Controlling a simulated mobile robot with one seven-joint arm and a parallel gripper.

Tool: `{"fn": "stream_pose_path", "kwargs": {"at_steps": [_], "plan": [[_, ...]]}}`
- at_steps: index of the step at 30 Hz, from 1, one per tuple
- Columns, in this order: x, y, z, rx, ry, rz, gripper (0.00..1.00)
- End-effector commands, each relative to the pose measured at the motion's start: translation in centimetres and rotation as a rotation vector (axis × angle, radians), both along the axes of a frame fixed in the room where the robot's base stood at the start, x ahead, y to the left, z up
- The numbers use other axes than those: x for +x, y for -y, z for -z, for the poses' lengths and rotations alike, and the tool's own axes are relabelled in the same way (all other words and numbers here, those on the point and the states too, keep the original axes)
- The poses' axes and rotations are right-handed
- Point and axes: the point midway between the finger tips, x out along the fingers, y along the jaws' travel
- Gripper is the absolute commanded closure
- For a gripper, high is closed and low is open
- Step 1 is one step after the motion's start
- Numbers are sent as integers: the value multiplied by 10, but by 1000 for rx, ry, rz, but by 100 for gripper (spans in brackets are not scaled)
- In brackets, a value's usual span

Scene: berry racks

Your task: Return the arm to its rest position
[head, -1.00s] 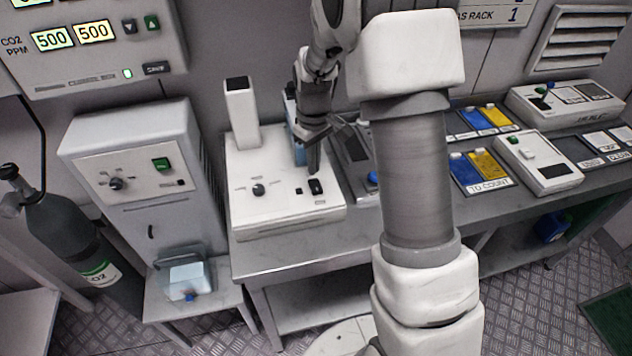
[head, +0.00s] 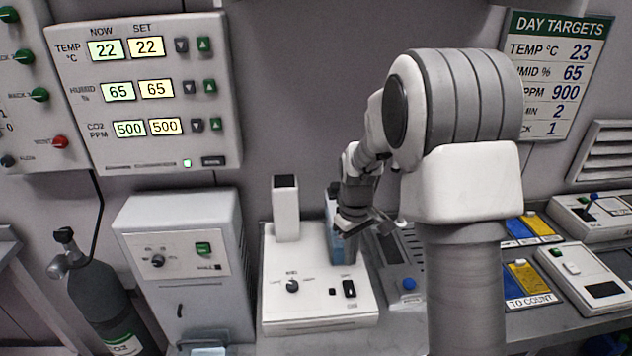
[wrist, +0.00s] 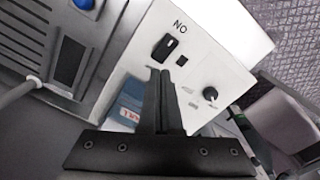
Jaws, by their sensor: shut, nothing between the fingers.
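My arm rises in front of the bench in the head view, bent at the top, with its forearm reaching back and down. My gripper (head: 347,229) hangs above the white bench device (head: 300,318), apart from its black switch (head: 349,288). In the wrist view the two dark fingers of my gripper (wrist: 160,75) are together with nothing between them. The black switch (wrist: 165,47), marked ON, and a round knob (wrist: 210,94) show past the fingertips.
A blue container (head: 343,252) stands at the white device, partly behind my gripper. A grey device with a blue button (head: 409,284) is close on its right. A white cabinet (head: 185,260) and a gas cylinder (head: 105,305) stand left. A control panel (head: 145,90) hangs above.

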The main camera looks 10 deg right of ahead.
Motion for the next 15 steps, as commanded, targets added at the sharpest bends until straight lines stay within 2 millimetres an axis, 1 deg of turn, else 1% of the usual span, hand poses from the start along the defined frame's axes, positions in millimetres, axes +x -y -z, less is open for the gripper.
{"fn": "stream_pose_path", "kwargs": {"at_steps": [2, 5, 8, 12, 15], "plan": [[-2, 0, -6, 1, 9, 6, 100], [-8, 0, -25, 4, 32, 29, 100], [-21, 0, -54, 10, 71, 67, 100], [-48, -1, -95, 21, 130, 132, 100], [-68, -1, -120, 29, 173, 179, 100]]}}
